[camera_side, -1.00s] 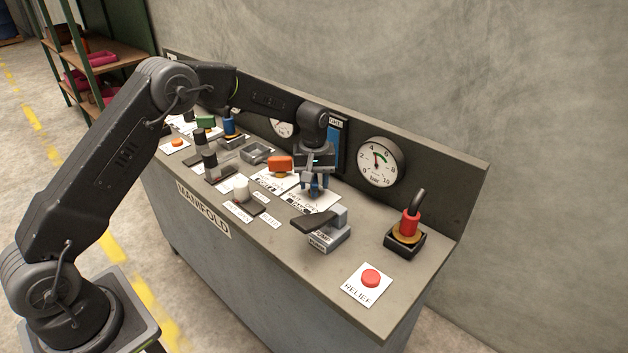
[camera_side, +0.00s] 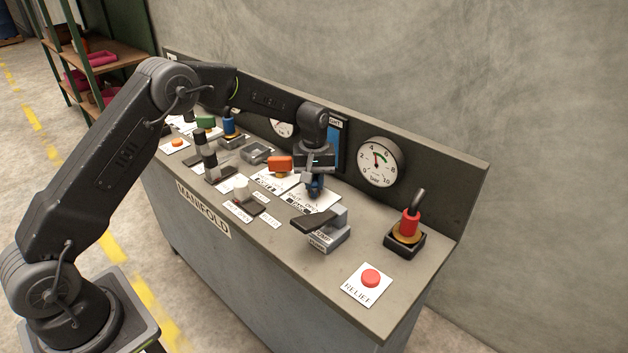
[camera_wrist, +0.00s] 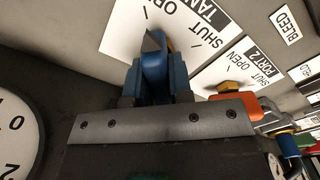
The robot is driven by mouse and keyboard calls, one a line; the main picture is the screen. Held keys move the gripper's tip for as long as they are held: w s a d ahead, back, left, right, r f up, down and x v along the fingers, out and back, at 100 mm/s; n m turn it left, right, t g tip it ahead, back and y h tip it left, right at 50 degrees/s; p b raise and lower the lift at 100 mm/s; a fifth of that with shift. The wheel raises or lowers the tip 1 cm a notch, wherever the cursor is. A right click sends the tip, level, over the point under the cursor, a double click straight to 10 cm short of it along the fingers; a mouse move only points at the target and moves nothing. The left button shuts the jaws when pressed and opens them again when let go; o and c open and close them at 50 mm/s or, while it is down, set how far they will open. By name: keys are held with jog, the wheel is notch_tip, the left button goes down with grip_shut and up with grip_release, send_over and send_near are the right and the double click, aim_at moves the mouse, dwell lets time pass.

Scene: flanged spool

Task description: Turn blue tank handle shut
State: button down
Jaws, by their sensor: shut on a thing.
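The blue tank handle (camera_side: 315,188) stands on a white plate (camera_side: 309,200) on the bench, below my gripper (camera_side: 317,178). In the wrist view the blue handle (camera_wrist: 153,68) sits between the two fingers of my gripper (camera_wrist: 155,85), which is shut on it. The plate (camera_wrist: 120,32) there reads SHUT, OPEN and TANK, with tick marks beside the words. The handle's dark pointed tip shows near these marks. Which mark it points to, I cannot tell. The fingers and wrist hide much of the handle in the side view.
An orange handle (camera_side: 280,163) stands close on the left. A black lever on a grey block (camera_side: 325,235) stands just in front. A gauge (camera_side: 380,163) is on the back panel. A red-handled part (camera_side: 408,226) and a red RELIEF button (camera_side: 371,278) are at right.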

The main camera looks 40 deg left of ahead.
jog(key=m, duration=0.4)
jog(key=shift+m, duration=0.3)
jog(key=m, duration=0.4)
jog(key=shift+m, duration=0.3)
jog(key=m, duration=0.4)
jog(key=shift+m, duration=2.2)
jog(key=c, duration=1)
grip_release()
